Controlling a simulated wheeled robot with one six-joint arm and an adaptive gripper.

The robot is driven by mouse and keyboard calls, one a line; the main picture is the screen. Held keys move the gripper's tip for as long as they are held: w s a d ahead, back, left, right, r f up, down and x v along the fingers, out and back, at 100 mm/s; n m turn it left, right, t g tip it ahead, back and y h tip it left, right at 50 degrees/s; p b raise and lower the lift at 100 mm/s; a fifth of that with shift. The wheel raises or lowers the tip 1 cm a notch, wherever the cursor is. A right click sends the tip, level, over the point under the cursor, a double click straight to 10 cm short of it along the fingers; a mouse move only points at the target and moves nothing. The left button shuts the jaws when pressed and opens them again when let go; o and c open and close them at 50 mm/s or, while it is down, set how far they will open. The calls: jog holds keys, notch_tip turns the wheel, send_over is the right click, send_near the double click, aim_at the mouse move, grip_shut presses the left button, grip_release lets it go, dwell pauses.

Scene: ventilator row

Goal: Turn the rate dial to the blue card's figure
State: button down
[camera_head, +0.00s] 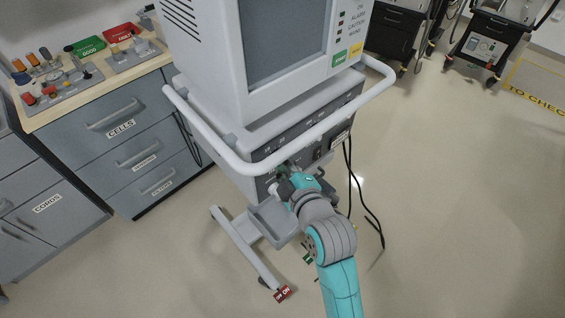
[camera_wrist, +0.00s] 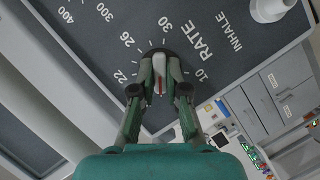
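The ventilator (camera_head: 270,130) stands in front of me. In the wrist view its dark panel (camera_wrist: 85,35) fills the upper left, with the word RATE and figures 10, 22, 26 and 30 around a dial. The rate dial (camera_wrist: 160,72) is a pale knob with a red line, partly hidden between my fingers. My gripper (camera_wrist: 161,66) has a finger on each side of the knob and appears closed on it. In the head view my gripper (camera_head: 282,183) is at the panel below the white rail. I cannot make out a blue card.
A white rail (camera_head: 232,160) wraps the ventilator above my gripper. A grey tray (camera_head: 270,222) hangs below. A drawer counter (camera_head: 110,120) with trays is at left. Black cables (camera_head: 362,195) hang at right.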

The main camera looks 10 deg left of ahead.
dwell(0.3)
jog(key=shift+w+d+r+m+g+y, duration=0.1)
jog(key=shift+m+g+y, duration=0.8)
jog(key=shift+m, duration=0.95)
jog(key=shift+w+d+f+m+g+y, duration=0.1)
jog(key=shift+m+g+y, duration=0.45)
jog(key=shift+m+g, duration=0.95)
jog(key=shift+w+d+r+m+g+y, duration=0.1)
jog(key=shift+m+g+y, duration=0.65)
jog(key=shift+m, duration=1.4)
jog(key=c, duration=1.2)
grip_release()
